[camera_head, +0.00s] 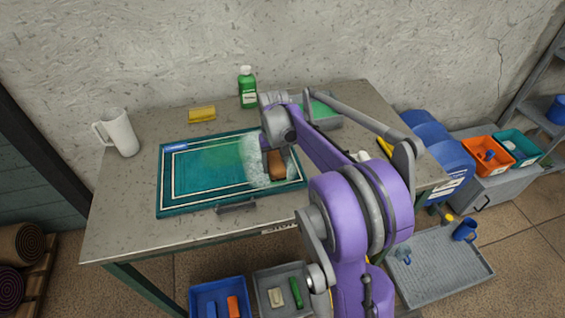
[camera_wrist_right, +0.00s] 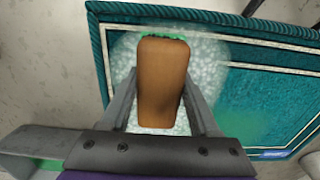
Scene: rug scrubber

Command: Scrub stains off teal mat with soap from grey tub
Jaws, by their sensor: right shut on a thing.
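The teal mat (camera_head: 188,204) lies flat on the grey table, with white border lines and a blue label at its far left corner. White foam (camera_head: 252,162) covers part of its right side. A greener patch (camera_head: 215,160) shows left of the foam, also in the right wrist view (camera_wrist_right: 245,120). My right gripper (camera_wrist_right: 160,75) is shut on a brown-backed brush (camera_wrist_right: 162,95) with green bristles. The brush (camera_head: 276,166) is over the foam on the mat; its contact is hidden. The grey tub (camera_head: 333,124) with green soap stands behind, partly covered by my right arm. My left gripper is out of view.
A green bottle (camera_head: 247,88), yellow sponge (camera_head: 202,114) and white jug (camera_head: 119,133) stand around the mat's far and left sides. A dark grey piece (camera_head: 236,207) sits at its front edge. Blue (camera_head: 217,290) and grey bins are below the table front.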

